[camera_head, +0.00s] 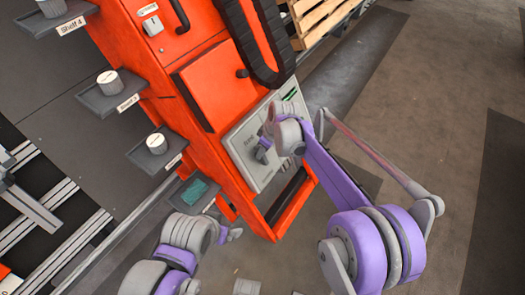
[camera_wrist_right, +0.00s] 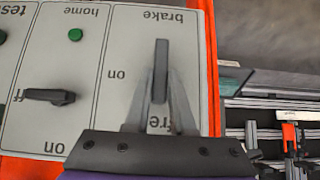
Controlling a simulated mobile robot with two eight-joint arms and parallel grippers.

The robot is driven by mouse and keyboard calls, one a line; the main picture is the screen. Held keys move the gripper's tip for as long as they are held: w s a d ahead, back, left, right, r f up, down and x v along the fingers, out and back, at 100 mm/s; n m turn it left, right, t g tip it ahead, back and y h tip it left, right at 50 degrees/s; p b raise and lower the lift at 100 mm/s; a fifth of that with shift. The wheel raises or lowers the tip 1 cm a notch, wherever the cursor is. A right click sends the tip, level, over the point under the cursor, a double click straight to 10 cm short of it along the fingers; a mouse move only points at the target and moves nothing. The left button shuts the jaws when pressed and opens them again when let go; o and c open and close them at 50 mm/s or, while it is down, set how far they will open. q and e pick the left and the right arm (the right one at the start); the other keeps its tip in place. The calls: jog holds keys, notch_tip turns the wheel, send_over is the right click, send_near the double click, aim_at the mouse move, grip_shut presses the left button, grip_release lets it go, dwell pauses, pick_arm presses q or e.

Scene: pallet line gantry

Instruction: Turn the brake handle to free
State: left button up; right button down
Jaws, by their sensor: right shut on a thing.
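The brake handle (camera_wrist_right: 161,70) is a dark grey lever on the white control panel (camera_wrist_right: 118,25), under an upside-down "brake" label in the right wrist view. It lies upright in that picture, its near end towards the partly covered "free" label; "on" is to its left. My right gripper (camera_wrist_right: 160,105) is shut on the handle, a finger on each side. In the head view my right gripper (camera_head: 262,150) is at the panel (camera_head: 237,140) and hides the handle. My left gripper (camera_head: 231,235) is low, near the cabinet's lower edge; its jaws are too small to read.
The panel sits on an orange cabinet (camera_head: 217,82). Another dark switch (camera_wrist_right: 48,96) and a green button (camera_wrist_right: 75,34) are left of the handle. Wooden pallets (camera_head: 318,18) stand behind; floor at right is clear.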

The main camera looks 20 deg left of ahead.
jog(key=c, duration=0.8)
grip_release()
jog(key=shift+o, duration=0.2)
jog(key=p+v, duration=0.1)
jog(key=v, duration=0.9)
jog(key=shift+d+r, duration=0.15)
jog(key=shift+r, duration=0.2)
